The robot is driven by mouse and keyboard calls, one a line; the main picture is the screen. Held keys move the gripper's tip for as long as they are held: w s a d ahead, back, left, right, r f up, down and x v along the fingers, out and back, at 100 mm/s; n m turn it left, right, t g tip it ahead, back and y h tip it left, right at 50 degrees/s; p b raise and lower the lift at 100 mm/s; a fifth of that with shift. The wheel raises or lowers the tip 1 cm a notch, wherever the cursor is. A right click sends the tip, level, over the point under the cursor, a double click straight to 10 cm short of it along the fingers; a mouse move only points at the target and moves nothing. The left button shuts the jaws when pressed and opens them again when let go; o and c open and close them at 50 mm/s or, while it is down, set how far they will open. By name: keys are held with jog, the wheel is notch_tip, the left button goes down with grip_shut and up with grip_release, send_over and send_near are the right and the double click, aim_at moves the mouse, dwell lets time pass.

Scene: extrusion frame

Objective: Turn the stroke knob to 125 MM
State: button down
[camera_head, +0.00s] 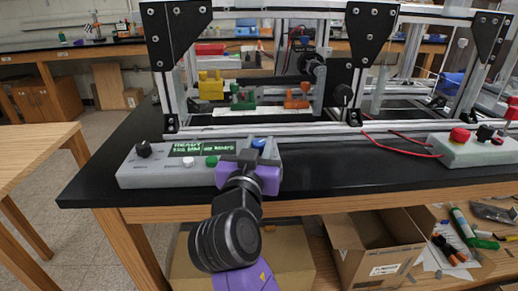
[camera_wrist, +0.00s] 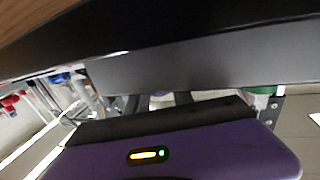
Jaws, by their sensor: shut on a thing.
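The control box (camera_head: 150,173) is a pale grey panel at the bench's front edge. Its green display (camera_head: 187,149) appears to read READY and 125 MM, with more small text to the right. A black knob (camera_head: 144,149) stands at its left end, its label too small to read. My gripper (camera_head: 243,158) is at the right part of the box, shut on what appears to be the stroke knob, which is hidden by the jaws. In the wrist view my gripper (camera_wrist: 168,99) reaches against the grey panel (camera_wrist: 190,66).
A white button (camera_head: 188,162) and a green button (camera_head: 212,161) sit left of my gripper. A blue part (camera_head: 259,143) shows just behind it. The extrusion frame (camera_head: 290,130) stands behind the box. A second box (camera_head: 470,152) with a red button is at the right.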

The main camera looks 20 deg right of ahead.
jog(key=shift+f, duration=0.1)
jog(key=c, duration=1.1)
grip_release()
jog(key=shift+v, duration=3.85)
